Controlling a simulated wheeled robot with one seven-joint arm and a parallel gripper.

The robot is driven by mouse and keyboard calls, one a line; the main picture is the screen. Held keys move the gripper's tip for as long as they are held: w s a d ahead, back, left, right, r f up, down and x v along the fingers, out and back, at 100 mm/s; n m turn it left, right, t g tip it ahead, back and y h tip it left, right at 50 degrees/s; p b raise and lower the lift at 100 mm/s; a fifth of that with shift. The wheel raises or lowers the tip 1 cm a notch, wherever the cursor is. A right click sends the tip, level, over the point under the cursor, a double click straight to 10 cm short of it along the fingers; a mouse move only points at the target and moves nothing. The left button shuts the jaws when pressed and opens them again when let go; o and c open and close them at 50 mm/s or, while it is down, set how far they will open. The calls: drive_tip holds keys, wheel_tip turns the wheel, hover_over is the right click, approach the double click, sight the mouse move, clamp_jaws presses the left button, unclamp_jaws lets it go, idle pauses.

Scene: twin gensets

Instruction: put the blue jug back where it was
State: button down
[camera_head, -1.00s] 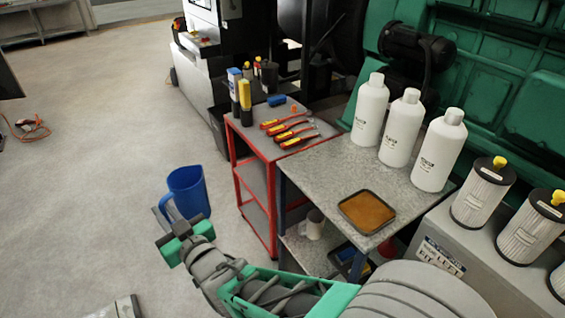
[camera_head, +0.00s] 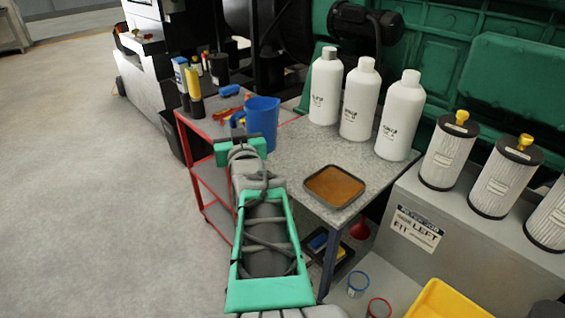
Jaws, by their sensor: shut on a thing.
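The blue jug (camera_head: 263,122) is upright in my gripper (camera_head: 240,138), in front of the grey-topped table and the red cart as seen from the camera. My gripper is shut on the jug, at its near left side where the handle is; the fingertips are partly hidden behind the green gripper body. The jug overlaps the back left part of the grey tabletop (camera_head: 290,170) in the picture. I cannot tell whether its base touches the surface.
Three white bottles (camera_head: 358,98) stand along the tabletop's back. A shallow tray of brown liquid (camera_head: 310,187) lies near its front. The red cart (camera_head: 207,184) at left holds tools and tubes. Filters (camera_head: 447,150) stand on a grey box at right. Open floor lies left.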

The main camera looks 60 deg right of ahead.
sight(270, 121)
drive_tip(key=s+d, duration=0.2)
drive_tip(key=s+d+m+g+h+b, duration=0.1)
drive_tip(key=s+d, duration=0.1)
drive_tip(key=s+d+g+h+b, duration=0.1)
drive_tip(key=d, duration=0.2)
drive_tip(key=shift+s+r+m, duration=0.3)
drive_tip(key=shift+s+r, duration=0.1)
drive_tip(key=shift+d, duration=0.2)
drive_tip(key=shift+w+d+f, duration=1.4)
drive_tip(key=shift+w+f, duration=0.4)
drive_tip(key=shift+f, duration=0.35)
drive_tip(key=shift+w+d+f, duration=1.4)
drive_tip(key=shift+w+f, duration=0.4)
drive_tip(key=shift+f, duration=0.35)
drive_tip(key=shift+w+d+f, duration=1.4)
drive_tip(key=shift+w+f, duration=0.4)
drive_tip(key=shift+f, duration=0.35)
drive_tip(key=shift+f+b, duration=0.15)
drive_tip(key=shift+b, duration=0.3)
drive_tip(key=c, duration=1.4)
unclamp_jaws()
drive_tip(key=shift+c, duration=0.2)
